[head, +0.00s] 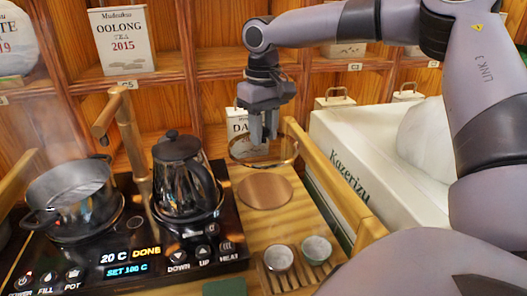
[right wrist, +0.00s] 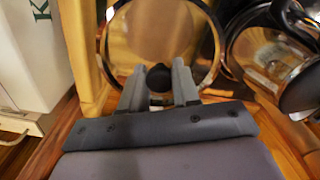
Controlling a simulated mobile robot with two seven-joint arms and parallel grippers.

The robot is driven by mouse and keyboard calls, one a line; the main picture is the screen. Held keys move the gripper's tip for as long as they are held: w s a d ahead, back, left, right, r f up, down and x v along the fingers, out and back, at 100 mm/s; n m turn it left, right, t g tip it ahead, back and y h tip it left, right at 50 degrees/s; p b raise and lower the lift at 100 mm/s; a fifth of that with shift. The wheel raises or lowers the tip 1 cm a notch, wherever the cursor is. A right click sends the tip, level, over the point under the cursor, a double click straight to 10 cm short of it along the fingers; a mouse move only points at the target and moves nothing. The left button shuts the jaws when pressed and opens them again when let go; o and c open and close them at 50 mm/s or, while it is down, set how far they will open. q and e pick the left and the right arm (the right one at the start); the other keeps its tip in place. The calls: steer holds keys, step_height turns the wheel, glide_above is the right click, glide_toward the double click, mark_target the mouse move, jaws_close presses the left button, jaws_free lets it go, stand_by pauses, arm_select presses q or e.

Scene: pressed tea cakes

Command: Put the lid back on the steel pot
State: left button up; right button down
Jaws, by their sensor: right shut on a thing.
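The steel pot (head: 68,196) stands open on the left burner at the left of the head view, with steam over it. My right gripper (head: 263,138) points down and is shut on the dark knob (right wrist: 158,77) of the round glass lid (head: 262,158). The lid hangs above the wooden tray, well to the right of the pot. In the right wrist view the clear lid (right wrist: 158,32) with its metal rim spreads beyond the fingers. My left gripper is not in view.
A glass kettle (head: 186,180) with a black lid stands on the right burner, between the pot and my right gripper. A wooden tap (head: 125,130) rises behind the stove. A round wooden disc (head: 265,192) lies below the lid. Two small cups (head: 279,259) and a white Kazerizu box (head: 345,150) are nearby.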

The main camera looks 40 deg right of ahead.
step_height(320, 180, up, 7)
steer(key=shift+p, duration=0.55)
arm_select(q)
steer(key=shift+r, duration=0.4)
arm_select(e)
steer(key=shift+r, duration=0.7)
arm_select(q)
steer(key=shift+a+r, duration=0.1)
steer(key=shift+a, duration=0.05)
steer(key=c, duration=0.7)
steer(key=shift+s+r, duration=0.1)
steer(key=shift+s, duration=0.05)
arm_select(e)
steer(key=shift+w+a+r, duration=0.1)
steer(key=shift+a, duration=0.05)
